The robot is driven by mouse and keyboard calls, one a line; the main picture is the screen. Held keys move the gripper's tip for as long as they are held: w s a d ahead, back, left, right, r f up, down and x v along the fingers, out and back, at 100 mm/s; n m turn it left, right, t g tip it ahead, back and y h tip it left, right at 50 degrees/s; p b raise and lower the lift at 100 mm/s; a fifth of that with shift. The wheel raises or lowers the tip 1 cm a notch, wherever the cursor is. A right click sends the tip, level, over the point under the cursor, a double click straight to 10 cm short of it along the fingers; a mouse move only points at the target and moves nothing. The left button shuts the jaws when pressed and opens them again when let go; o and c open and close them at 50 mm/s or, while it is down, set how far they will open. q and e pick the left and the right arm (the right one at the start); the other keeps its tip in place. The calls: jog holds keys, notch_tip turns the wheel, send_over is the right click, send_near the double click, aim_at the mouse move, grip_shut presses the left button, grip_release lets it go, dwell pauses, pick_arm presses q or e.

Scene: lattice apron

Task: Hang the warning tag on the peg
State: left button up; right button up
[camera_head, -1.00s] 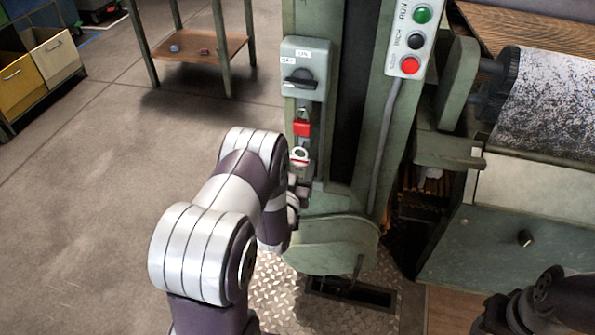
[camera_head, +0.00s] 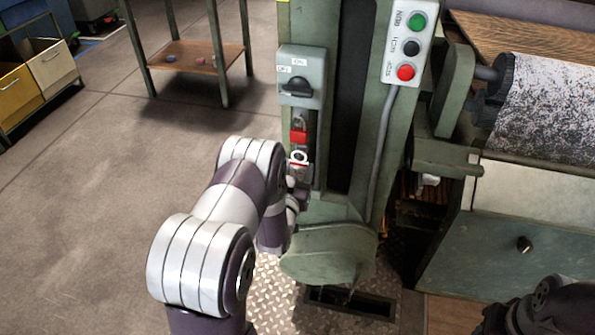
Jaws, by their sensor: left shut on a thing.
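The warning tag (camera_head: 299,159) is small, white and red, with a pale ring-shaped part at its top. It is in front of the green machine column, just below a red padlock (camera_head: 298,136). My left gripper (camera_head: 298,177) is shut on the tag from below; its fingers are small and partly hidden by my own wrist and forearm. I cannot make out the peg; whether the tag touches anything on the column is unclear. Part of my right arm shows at the lower right corner, but its gripper is not visible.
A grey switch box (camera_head: 301,80) with a black knob is above the padlock. A button panel (camera_head: 406,45) and conduit (camera_head: 384,150) are to the right. A rounded green guard (camera_head: 328,252) is below. Open floor (camera_head: 90,220) is on the left.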

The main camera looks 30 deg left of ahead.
dwell(0.4)
pick_arm(q)
jog(key=shift+w+f+b, duration=0.2)
jog(key=shift+f+b, duration=0.25)
jog(key=shift+f, duration=0.05)
dwell(0.3)
jog(key=o, duration=1.2)
jog(key=shift+o, duration=0.2)
jog(key=shift+s, duration=0.1)
